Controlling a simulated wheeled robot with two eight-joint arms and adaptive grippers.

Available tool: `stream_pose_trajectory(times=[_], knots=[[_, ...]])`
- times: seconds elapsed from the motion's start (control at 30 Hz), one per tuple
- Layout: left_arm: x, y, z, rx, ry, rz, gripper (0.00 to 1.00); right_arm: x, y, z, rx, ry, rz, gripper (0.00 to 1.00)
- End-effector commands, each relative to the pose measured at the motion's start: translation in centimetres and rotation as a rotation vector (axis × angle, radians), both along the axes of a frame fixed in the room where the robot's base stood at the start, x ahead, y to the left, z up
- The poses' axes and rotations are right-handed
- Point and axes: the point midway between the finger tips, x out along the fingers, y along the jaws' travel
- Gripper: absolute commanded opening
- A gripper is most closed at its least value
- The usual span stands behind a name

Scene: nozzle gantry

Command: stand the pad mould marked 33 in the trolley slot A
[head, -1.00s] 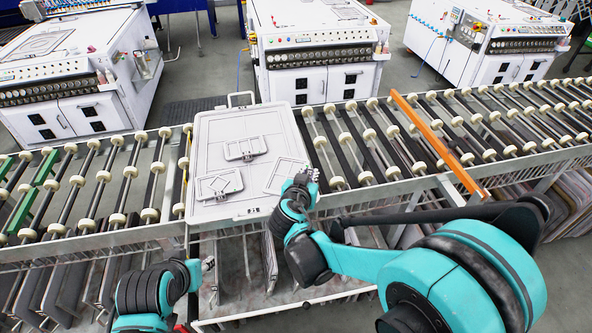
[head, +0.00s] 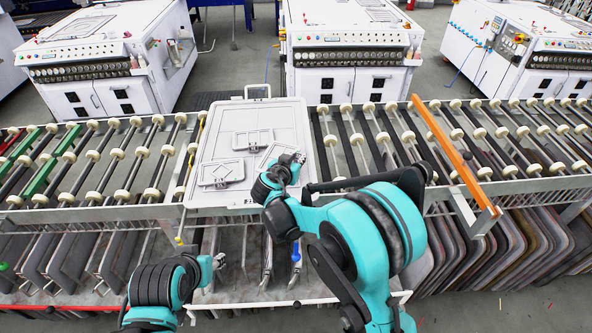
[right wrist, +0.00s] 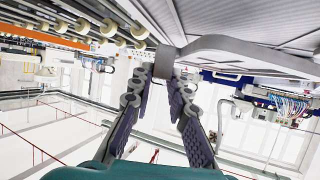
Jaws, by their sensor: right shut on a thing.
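Three grey pad moulds lie on the white tray (head: 205,130) in the head view: one at the top (head: 252,139), one at lower left (head: 219,173), and one at right (head: 271,152). Their marks are too small to read. My right gripper (head: 292,161) is at the right mould's near right side and partly covers it. In the right wrist view, its fingers (right wrist: 155,88) are shut on a grey edge of a mould (right wrist: 240,52). My left gripper (head: 217,261) is low, apart from the moulds; its fingers are unclear. The trolley (head: 262,303) with upright dividers stands in front; no slot letter is legible.
The tray rests across a roller conveyor (head: 105,165). An orange bar (head: 450,150) crosses the conveyor at right. White machines (head: 350,50) stand behind. Several grey plates (head: 500,235) hang below the conveyor. A blue item (head: 296,252) shows at the trolley.

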Motion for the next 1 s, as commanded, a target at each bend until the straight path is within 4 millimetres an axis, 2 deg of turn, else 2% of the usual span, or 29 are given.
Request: stream_pose_trajectory(times=[0.17,0.4,0.73,0.77,0.8,1.0], knots=[[0.0,0.0,-0.4,0.0,0.0,0.0,0.4,0.4,0.2,-0.9,0.0,0.0,0.0,0.0],[0.0,0.0,-1.9,0.0,0.0,0.0,0.4,0.4,0.2,-4.3,0.0,-0.001,0.0,0.0],[0.0,0.0,-2.0,0.0,0.0,0.0,0.4,0.4,0.1,-4.5,0.0,0.0,0.0,0.0],[0.0,0.0,-1.9,0.0,0.0,0.0,0.4,0.4,0.2,-4.4,0.0,0.0,0.0,0.24],[0.0,0.0,-1.9,0.0,0.0,0.0,0.4,0.4,0.2,-4.4,0.0,0.0,0.0,0.35],[0.0,0.0,-1.9,0.0,0.0,0.0,0.4,0.4,0.1,-4.4,0.0,0.0,0.0,0.37]])
